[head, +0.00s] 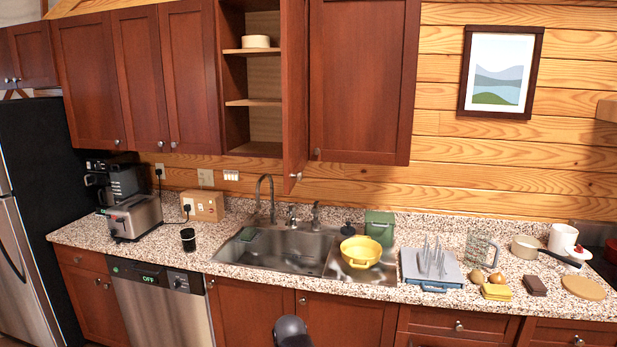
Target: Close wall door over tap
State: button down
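The wall door (295,85) is a reddish-brown cabinet door above the sink and tap. It stands open, swung out into the room and seen nearly edge-on, with a small round knob (295,176) at its lower end. The open cabinet (262,124) to its left shows pale shelves with a round cream dish (256,41) on one. The tap (265,195) is a tall curved metal spout behind the sink (290,249). My gripper is not in view; only a dark rounded part of my arm shows at the bottom edge.
A shut wall door (363,75) is right of the open one, with more shut doors (185,75) to the left. The space before the open door looks clear.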

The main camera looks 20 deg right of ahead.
aim_at(294, 14)
jog(key=z, duration=0.05)
jog(key=i, duration=0.95)
jog(key=u, duration=0.05)
